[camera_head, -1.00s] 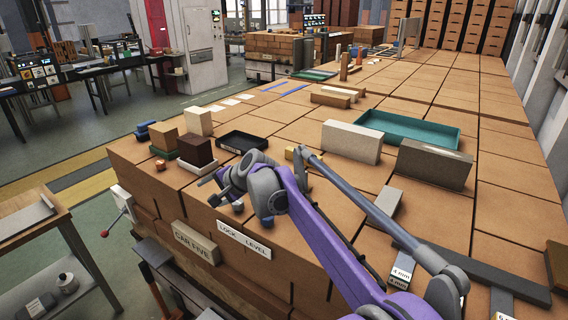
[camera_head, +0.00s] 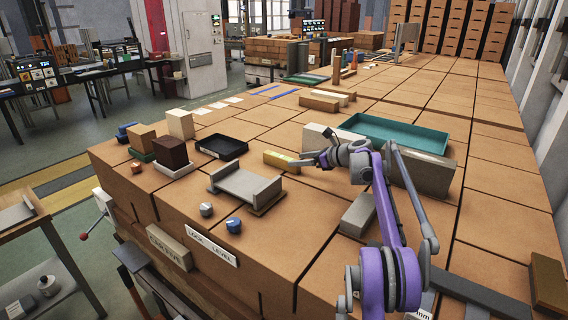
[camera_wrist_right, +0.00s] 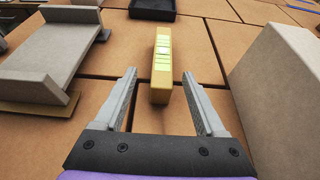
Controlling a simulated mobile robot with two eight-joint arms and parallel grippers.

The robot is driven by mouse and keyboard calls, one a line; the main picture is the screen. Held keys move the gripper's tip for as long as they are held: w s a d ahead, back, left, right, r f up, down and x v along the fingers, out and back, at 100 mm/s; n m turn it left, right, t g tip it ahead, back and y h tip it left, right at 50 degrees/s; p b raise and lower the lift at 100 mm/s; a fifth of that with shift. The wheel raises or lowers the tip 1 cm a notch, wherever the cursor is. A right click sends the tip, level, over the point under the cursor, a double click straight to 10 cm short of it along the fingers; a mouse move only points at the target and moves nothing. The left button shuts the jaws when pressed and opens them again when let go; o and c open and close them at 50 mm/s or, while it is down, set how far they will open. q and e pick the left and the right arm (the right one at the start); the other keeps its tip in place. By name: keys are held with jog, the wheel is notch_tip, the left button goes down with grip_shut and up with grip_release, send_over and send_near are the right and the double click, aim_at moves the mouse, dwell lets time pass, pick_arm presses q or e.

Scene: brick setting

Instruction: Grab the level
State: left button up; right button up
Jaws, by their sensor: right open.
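The level is a small yellow bar (camera_head: 283,161) lying on the brick-topped table, near its middle. In the right wrist view the level (camera_wrist_right: 162,62) shows a pale green band on top and lies straight ahead, end-on to me. My right gripper (camera_head: 318,161) is just right of the level in the head view. In the wrist view the right gripper (camera_wrist_right: 159,75) is open, with one finger to each side of the level's near end. Whether the fingers are down at its height I cannot tell. My left gripper is not in view.
A grey U-shaped cradle (camera_head: 246,187) stands left of the level, with two knobs (camera_head: 233,225) in front. A black tray (camera_head: 221,146) is behind left. Large grey blocks (camera_head: 425,172) and a teal tray (camera_head: 395,132) stand right and behind.

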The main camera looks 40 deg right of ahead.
aim_at(281, 160)
jog(key=x, duration=0.3)
jog(key=shift+w+d+f, duration=0.25)
jog(key=p+x, duration=0.1)
jog(key=x, duration=0.4)
jog(key=shift+a+r, duration=0.1)
jog(key=shift+r, duration=0.1)
jog(key=shift+w+a+f, duration=0.1)
jog(key=shift+w+f, duration=0.1)
jog(key=shift+w, duration=0.1)
jog(key=shift+s, duration=0.1)
jog(key=shift+c, duration=0.4)
grip_shut()
